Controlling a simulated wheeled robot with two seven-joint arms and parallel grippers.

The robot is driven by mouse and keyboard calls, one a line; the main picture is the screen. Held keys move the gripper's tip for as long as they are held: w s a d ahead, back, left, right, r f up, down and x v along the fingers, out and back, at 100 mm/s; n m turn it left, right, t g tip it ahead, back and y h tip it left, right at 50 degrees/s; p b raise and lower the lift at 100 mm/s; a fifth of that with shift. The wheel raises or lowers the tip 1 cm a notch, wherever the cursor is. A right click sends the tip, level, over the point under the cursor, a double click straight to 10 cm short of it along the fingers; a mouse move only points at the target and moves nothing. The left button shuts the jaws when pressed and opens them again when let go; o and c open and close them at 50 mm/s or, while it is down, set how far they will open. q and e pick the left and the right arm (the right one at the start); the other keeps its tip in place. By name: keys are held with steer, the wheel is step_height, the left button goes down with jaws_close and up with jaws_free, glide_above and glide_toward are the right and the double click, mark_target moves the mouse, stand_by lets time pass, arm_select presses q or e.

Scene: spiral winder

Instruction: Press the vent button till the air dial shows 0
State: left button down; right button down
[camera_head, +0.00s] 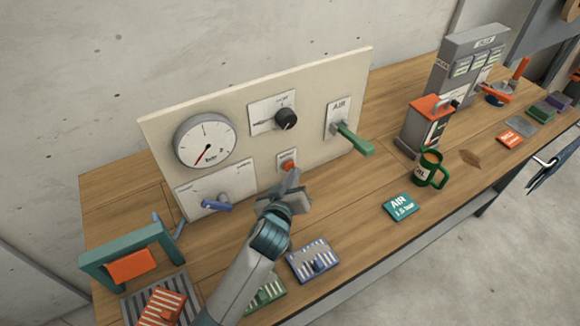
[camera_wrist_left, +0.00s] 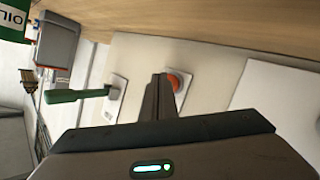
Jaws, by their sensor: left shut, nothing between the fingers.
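The air dial (camera_head: 207,142) is a round white gauge at the upper left of the cream panel (camera_head: 330,82). Its red needle points to the lower left. The vent button (camera_head: 287,164) is an orange-red knob on a small white plate at the panel's lower middle. It also shows in the left wrist view (camera_wrist_left: 181,81), just beyond the fingertips. My left gripper (camera_head: 293,177) is shut and empty, its tips at the button; I cannot tell whether they touch it. The shut fingers also show in the left wrist view (camera_wrist_left: 160,85). My right gripper is not in view.
A green AIR lever (camera_head: 355,140) sticks out right of the button. A black knob (camera_head: 286,118) is above it, and a blue-handled valve (camera_head: 217,206) is to its left.

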arm_select(q)
steer(key=shift+s+d, duration=0.25)
steer(key=shift+s, duration=0.2)
steer(key=shift+d, duration=0.1)
steer(key=shift+s+d, duration=0.7)
steer(key=shift+s, duration=0.35)
steer(key=shift+s+d, duration=0.65)
steer(key=shift+s, duration=0.35)
